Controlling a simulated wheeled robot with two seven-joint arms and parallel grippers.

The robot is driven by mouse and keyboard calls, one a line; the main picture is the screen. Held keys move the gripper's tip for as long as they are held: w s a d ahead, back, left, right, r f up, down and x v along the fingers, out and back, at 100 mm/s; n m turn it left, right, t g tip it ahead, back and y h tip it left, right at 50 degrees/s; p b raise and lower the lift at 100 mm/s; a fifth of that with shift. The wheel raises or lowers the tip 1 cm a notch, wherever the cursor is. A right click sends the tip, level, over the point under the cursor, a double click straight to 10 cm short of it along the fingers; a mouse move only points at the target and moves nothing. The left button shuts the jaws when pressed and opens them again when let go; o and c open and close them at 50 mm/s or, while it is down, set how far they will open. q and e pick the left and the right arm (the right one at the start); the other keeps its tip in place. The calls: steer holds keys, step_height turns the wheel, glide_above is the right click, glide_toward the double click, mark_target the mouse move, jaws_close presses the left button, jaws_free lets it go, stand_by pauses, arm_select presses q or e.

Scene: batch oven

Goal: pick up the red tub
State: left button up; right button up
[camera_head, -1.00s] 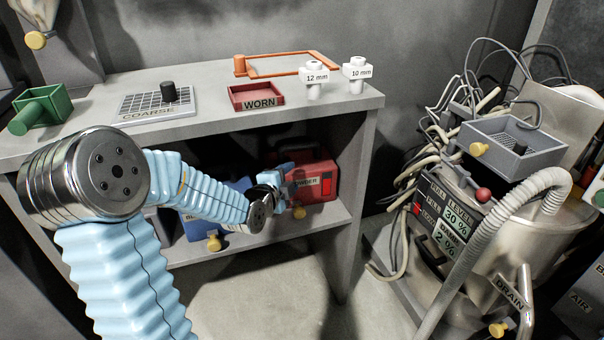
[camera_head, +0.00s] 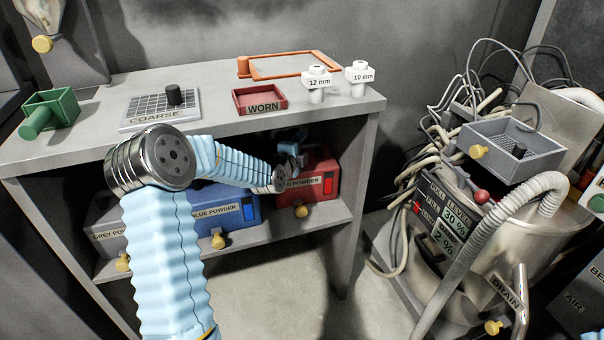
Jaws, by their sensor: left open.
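The red tub (camera_head: 324,165), with a "POWDER" label partly covered, stands on the lower shelf of the grey bench, at its right end. A yellow knob shows at its front. My left arm reaches in from the left under the bench top. My left gripper (camera_head: 294,146) is open at the upper left of the red tub, close to its top. The wrist hides part of the tub and most of the fingers, so I cannot tell whether they touch it. My right gripper is not in view.
A blue powder tub (camera_head: 232,213) and a grey powder tub (camera_head: 107,234) stand left of the red one. The bench top (camera_head: 215,88) is close above the gripper. The bench's right side panel (camera_head: 358,190) stands beside the red tub. A drum with hoses (camera_head: 545,235) is farther right.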

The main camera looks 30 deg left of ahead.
arm_select(q)
steer(key=shift+w+a+f, duration=0.1)
steer(key=shift+w, duration=0.25)
jaws_close()
steer(key=shift+r, duration=0.2)
